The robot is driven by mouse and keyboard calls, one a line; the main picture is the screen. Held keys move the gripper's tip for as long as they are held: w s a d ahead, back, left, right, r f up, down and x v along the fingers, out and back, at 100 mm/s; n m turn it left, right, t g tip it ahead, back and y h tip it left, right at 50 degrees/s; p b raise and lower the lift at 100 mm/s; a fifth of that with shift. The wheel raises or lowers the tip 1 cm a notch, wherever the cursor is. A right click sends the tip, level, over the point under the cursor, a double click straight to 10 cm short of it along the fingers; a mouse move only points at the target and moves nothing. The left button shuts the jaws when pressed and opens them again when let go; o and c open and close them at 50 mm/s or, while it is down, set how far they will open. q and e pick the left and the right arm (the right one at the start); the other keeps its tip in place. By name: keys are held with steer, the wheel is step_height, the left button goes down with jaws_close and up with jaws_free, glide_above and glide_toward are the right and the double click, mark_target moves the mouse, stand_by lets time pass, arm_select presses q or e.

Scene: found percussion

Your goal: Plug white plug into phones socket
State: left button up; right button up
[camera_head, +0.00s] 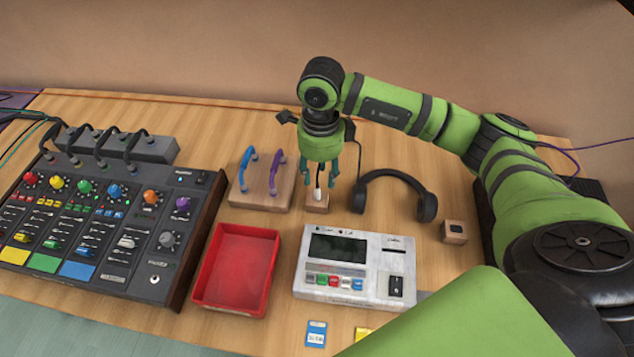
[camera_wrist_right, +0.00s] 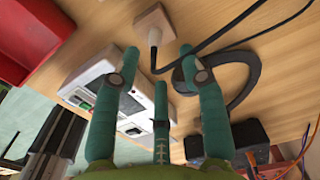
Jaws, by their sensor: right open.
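The white plug (camera_head: 317,194) stands upright in a small wooden block (camera_head: 317,206) behind the white recorder box. It also shows in the right wrist view (camera_wrist_right: 155,37), with a black cable running from it. My right gripper (camera_head: 319,178) points down over the plug, fingers spread. In the right wrist view its open fingers (camera_wrist_right: 158,54) are on either side of the line to the plug, with nothing held. I cannot make out a phones label; the mixer (camera_head: 188,240) at left has a small round fitting (camera_head: 154,279) near its right edge. My left gripper is not in view.
Black headphones (camera_head: 398,178) lie right of the plug. Left of it is a wooden board with blue and purple handles (camera_head: 262,185). A red tray (camera_head: 237,268) and the white recorder box (camera_head: 350,268) stand in front. A small wooden block (camera_head: 454,232) is at right.

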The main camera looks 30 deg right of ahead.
mark_target(317, 187)
steer(key=shift+s+a+f+p, duration=0.2)
steer(key=shift+f+p, duration=0.15)
steer(key=shift+f, duration=0.15)
steer(key=shift+s+a+f+p, duration=0.15)
steer(key=shift+f+p, duration=0.15)
steer(key=shift+f, duration=0.15)
steer(key=f, duration=0.2)
steer(key=shift+w+f+p, duration=0.25)
steer(key=shift+f+p, duration=0.1)
steer(key=shift+f, duration=0.35)
steer(key=shift+c, duration=0.4)
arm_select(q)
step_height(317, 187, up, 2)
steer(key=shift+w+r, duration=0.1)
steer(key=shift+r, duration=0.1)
arm_select(e)
jaws_close()
